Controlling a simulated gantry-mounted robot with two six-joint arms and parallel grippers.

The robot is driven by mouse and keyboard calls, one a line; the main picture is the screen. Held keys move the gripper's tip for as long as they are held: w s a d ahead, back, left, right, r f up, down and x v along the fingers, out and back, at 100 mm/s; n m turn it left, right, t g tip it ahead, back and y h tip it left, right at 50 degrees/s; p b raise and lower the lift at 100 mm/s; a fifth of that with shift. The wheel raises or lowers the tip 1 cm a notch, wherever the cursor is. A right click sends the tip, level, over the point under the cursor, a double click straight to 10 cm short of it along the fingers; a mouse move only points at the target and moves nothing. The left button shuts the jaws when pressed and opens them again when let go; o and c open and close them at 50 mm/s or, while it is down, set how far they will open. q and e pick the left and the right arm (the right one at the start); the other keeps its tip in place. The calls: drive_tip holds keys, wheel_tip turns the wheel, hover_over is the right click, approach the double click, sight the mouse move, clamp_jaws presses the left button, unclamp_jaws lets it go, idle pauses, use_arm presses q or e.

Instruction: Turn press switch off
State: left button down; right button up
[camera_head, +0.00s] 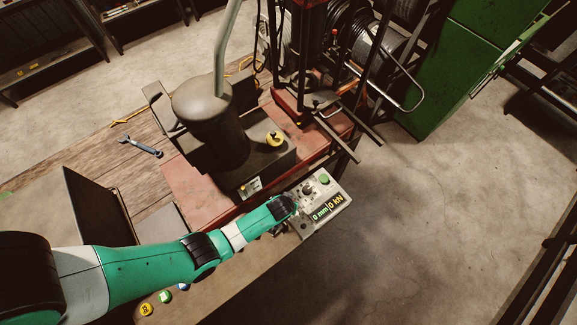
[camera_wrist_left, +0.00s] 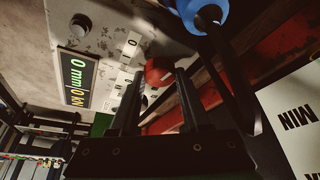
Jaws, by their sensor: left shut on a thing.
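The grey control box (camera_head: 338,190) stands at the edge of the press bench. Its display (camera_head: 328,207) reads 0 mm and 0 kN, and a green button (camera_head: 325,179) is on it. In the left wrist view, the box panel (camera_wrist_left: 110,22) has a red switch knob (camera_wrist_left: 158,70) beside O and I labels. My left gripper (camera_wrist_left: 158,78) is shut on the red knob, with one dark finger on each side. Its exact pointing is partly hidden by the fingers. In the head view my arm reaches the box and its wrist hides the fingers. My right gripper is not in view.
The dark press cylinder (camera_head: 210,115) with a yellow knob (camera_head: 274,139) stands left of the box. A wrench (camera_head: 141,147) lies on the wooden bench. The floor at right is clear.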

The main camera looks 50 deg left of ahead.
use_arm(q)
drive_tip(key=n+g+y+p, duration=0.1)
drive_tip(key=n, duration=0.2)
drive_tip(key=shift+w+d+n, duration=0.1)
drive_tip(key=shift+d+n, duration=0.05)
drive_tip(key=shift+n, duration=0.25)
drive_tip(key=n+g, duration=0.1)
drive_tip(key=n, duration=0.1)
drive_tip(key=shift+w+n+y, duration=0.1)
drive_tip(key=shift+n+y, duration=0.2)
drive_tip(key=shift+f+n+g+b, duration=0.15)
drive_tip(key=shift+n+g+b, duration=0.5)
drive_tip(key=shift+n, duration=0.55)
drive_tip(key=shift+w+n+b, duration=0.1)
drive_tip(key=shift+n+b, duration=0.9)
drive_tip(key=shift+n, duration=0.1)
drive_tip(key=shift+g, duration=0.25)
drive_tip(key=shift+n, duration=0.3)
drive_tip(key=shift+c, duration=1.9)
unclamp_jaws()
